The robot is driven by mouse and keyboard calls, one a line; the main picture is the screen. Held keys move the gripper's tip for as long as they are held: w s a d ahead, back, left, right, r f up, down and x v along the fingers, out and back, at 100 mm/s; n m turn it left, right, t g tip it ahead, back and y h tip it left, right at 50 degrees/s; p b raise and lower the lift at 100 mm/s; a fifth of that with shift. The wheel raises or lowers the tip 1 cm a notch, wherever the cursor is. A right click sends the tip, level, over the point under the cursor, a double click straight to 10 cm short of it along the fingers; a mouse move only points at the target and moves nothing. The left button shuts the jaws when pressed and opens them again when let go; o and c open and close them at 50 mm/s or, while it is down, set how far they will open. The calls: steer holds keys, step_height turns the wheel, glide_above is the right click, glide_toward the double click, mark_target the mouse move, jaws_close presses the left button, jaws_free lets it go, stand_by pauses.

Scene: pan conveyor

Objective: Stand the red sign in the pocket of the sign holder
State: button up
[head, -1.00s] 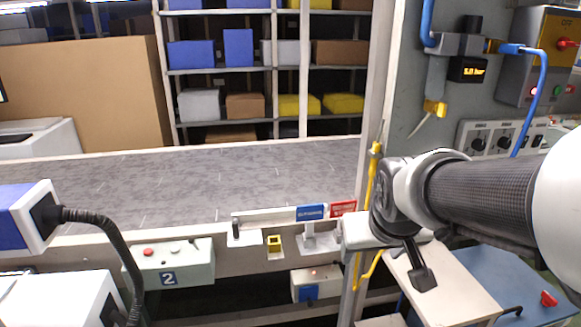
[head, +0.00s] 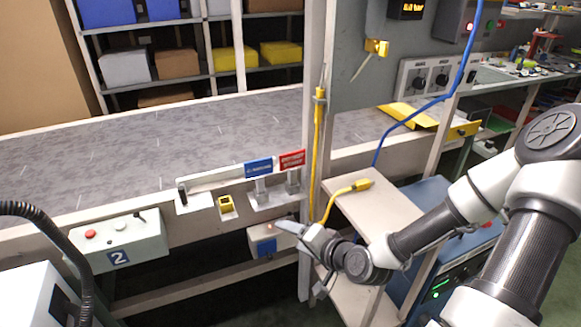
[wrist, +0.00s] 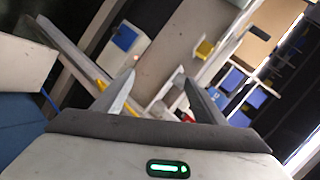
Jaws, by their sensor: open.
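The red sign (head: 292,160) shows upright at the right end of the conveyor's front rail, beside a blue sign (head: 258,167). Below the two signs is a light metal holder (head: 268,198) with two upright posts on a small ledge. I cannot tell whether the red sign sits in a pocket or just behind it. My gripper (head: 290,228) is below and in front of the holder, apart from the signs. In the wrist view its two fingers (wrist: 160,95) are spread with nothing between them. A small reddish patch by the right finger is too blurred to name.
A yellow bracket (head: 226,206) is on the rail left of the holder. A white box with a blue patch (head: 266,240) hangs below it, near my gripper. A post with a yellow cable (head: 319,130) stands just right of the signs. A pale table (head: 362,200) is further right.

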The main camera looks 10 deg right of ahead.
steer(key=w+d+r+m+t+h, duration=0.25)
steer(key=d+r+m+t, duration=0.35)
steer(key=r, duration=0.3)
steer(key=m+b, duration=0.2)
glide_toward(283, 163)
steer(key=shift+y, duration=0.25)
steer(key=w, duration=0.5)
steer(key=shift+w+f, duration=0.1)
steer(key=shift+f, duration=0.05)
steer(key=w, duration=0.2)
steer(key=w+a+b, duration=0.1)
steer(key=w, duration=0.1)
steer(key=shift+a+f, duration=0.2)
steer(key=shift+a, duration=0.05)
steer(key=shift+w+a+r, duration=0.1)
steer(key=shift+w, duration=0.35)
steer(key=c, duration=1.2)
